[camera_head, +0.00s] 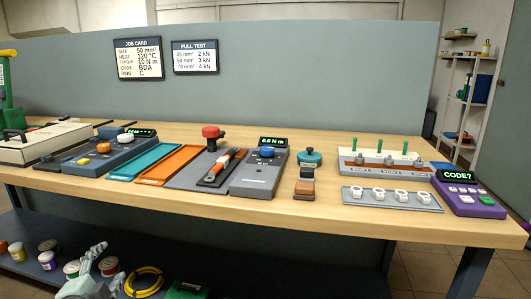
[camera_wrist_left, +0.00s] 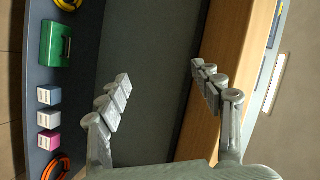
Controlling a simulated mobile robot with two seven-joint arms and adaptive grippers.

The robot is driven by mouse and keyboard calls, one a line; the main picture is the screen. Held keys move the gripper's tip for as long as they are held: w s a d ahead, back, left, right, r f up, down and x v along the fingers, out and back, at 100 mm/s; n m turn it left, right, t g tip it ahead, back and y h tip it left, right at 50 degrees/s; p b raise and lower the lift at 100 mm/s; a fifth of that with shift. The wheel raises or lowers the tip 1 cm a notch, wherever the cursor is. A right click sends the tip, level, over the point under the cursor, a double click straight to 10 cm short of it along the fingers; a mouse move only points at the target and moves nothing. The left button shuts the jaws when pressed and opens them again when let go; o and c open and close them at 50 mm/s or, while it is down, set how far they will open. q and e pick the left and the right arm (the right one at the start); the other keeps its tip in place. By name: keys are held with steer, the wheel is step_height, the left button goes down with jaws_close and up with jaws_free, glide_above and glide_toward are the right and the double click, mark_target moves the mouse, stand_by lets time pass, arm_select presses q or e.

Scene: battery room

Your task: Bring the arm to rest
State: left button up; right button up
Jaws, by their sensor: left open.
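My left gripper (camera_head: 108,265) shows at the lower left of the head view, in front of the workbench (camera_head: 330,216) and below its top, over the lower shelf area. In the left wrist view my left gripper (camera_wrist_left: 162,78) has its two fingers spread wide apart with nothing between them. The bench's wooden edge (camera_wrist_left: 205,110) lies beyond the right finger in that view, and the dark shelf (camera_wrist_left: 85,95) lies beyond the left finger. Whether a finger touches the bench cannot be told. My right gripper is in neither view.
The bench top holds a torque tool station (camera_head: 258,180), an orange tray (camera_head: 170,166), a teal tray (camera_head: 143,162) and a purple keypad (camera_head: 470,201) reading CODE?. Spools, a yellow coil (camera_head: 145,282) and a green case (camera_head: 187,291) are on the lower shelf near my gripper.

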arm_select(q)
steer(key=s+d+f+n+g, duration=0.1)
steer(key=s+f+n+g, duration=0.2)
steer(key=s+f, duration=0.45)
steer(key=s+d+f+n+g, duration=0.1)
steer(key=s+f+n+g, duration=0.25)
steer(key=f, duration=0.65)
steer(key=s+d+f+n+g, duration=0.2)
steer(key=s+d+f+g, duration=0.1)
steer(key=s+f, duration=0.3)
steer(key=s+d+f+n+g+h, duration=0.1)
steer(key=s+d+f, duration=0.4)
steer(key=s, duration=0.5)
steer(key=shift+s+f+n+g, duration=0.35)
steer(key=shift+f+n+g, duration=0.1)
steer(key=shift+g, duration=0.5)
